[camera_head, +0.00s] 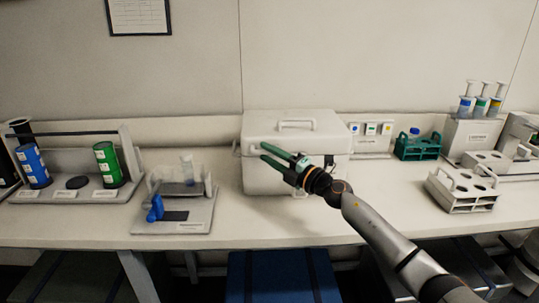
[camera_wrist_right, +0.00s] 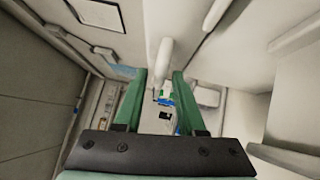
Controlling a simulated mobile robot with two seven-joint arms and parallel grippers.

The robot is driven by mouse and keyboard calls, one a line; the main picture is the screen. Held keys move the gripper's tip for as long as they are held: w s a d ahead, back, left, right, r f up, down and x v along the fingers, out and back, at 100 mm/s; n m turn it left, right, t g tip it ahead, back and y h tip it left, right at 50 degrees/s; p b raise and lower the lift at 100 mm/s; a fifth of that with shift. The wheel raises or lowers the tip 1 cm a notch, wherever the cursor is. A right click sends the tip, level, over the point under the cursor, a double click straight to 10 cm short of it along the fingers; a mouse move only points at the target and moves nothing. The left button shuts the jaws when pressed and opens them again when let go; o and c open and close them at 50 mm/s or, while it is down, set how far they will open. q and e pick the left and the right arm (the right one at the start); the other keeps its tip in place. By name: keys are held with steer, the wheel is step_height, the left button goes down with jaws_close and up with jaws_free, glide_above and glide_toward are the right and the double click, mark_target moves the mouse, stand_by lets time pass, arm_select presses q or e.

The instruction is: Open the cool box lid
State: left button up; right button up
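The cool box (camera_head: 270,183) is a white box on the bench at the middle of the head view. Its lid (camera_head: 262,130) lies flat and shut on top, with a white handle (camera_head: 297,122) on it. My right gripper (camera_head: 264,151) is in front of the box, near the lid's front edge, its green fingers pointing left. In the right wrist view the fingers (camera_wrist_right: 158,74) are apart, with a pale rounded bar (camera_wrist_right: 164,58) showing between or beyond them. I cannot tell whether they touch it. My left gripper is not in view.
Left of the box stand a small grey stand (camera_head: 178,228) with a blue item (camera_head: 155,208) and a rack with blue (camera_head: 33,165) and green (camera_head: 109,164) cylinders. On the right are a teal rack (camera_head: 416,152) and white racks (camera_head: 462,198). A wall rises close behind.

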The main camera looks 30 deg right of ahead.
jaws_close()
stand_by(1.2)
